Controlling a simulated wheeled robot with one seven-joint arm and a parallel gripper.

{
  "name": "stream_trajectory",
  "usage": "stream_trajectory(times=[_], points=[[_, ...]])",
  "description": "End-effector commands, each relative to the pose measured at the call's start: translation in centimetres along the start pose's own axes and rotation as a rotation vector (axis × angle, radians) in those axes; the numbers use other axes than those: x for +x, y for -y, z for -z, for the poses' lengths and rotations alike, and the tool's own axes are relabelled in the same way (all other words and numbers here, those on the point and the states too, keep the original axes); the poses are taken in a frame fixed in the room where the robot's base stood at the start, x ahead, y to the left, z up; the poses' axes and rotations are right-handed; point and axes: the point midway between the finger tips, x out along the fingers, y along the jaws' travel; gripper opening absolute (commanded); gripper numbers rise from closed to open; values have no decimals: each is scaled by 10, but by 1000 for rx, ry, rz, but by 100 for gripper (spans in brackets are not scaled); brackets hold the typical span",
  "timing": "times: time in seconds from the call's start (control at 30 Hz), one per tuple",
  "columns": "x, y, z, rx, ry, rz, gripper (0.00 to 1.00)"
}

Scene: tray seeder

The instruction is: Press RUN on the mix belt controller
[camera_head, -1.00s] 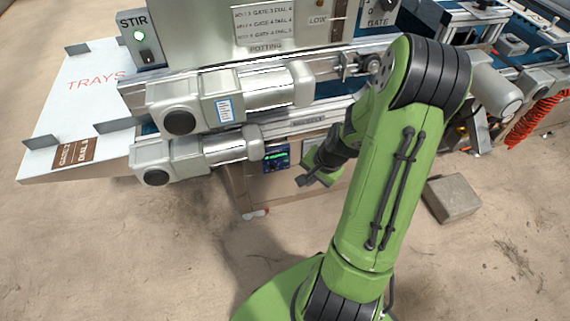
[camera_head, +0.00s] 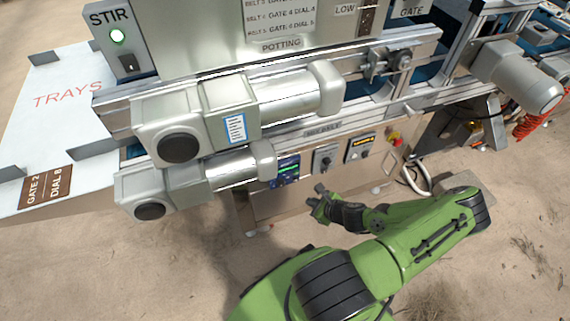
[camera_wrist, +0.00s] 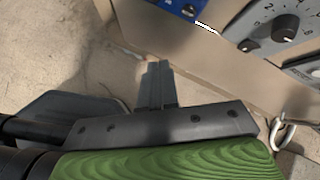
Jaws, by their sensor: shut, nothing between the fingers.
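Part of a blue unit (camera_wrist: 184,8) shows at the top of the wrist view. My gripper (camera_head: 317,199) is in front of the panel, below and right of the blue controller and apart from it. In the wrist view its fingers (camera_wrist: 157,84) are shut together and empty, pointing up toward the panel's lower edge.
Two motors (camera_head: 180,123) jut out above left. A grey block (camera_head: 462,183) lies on the floor at right. Open floor is in front.

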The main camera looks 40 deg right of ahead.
Motion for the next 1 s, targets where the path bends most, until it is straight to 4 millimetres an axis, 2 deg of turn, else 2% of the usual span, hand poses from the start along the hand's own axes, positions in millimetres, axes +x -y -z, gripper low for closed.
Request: stream_trajectory(times=[0.43, 1.0], points=[[4, 3, -2, 7, 1, 4, 0], [56, 41, -40, 6, 0, 3, 0]])
